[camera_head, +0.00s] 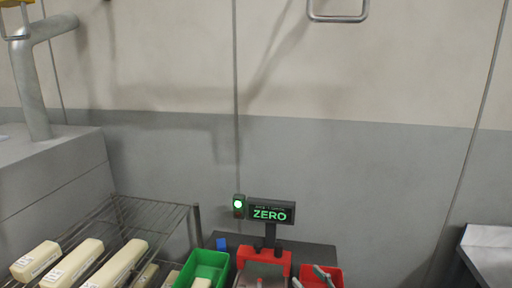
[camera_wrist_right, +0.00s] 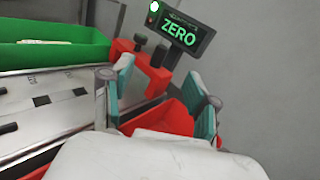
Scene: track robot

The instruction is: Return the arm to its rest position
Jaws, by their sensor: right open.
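My right gripper (camera_wrist_right: 162,102) is open in the right wrist view, its two teal-padded fingers spread apart over a red bin (camera_wrist_right: 170,120). No object shows between the fingertips. In the head view only the tips of my right gripper (camera_head: 309,277) show at the bottom edge, by the red bin (camera_head: 335,275); the rest of the arm is out of the frame. My left gripper is not in view.
A display reading ZERO (camera_head: 270,212) with a lit green lamp stands behind the red scale frame (camera_head: 280,260). A green bin (camera_head: 207,262) is left of it. A wire rack (camera_head: 150,210) holds several pale wrapped blocks (camera_head: 80,262). A metal surface (camera_head: 490,255) is at right.

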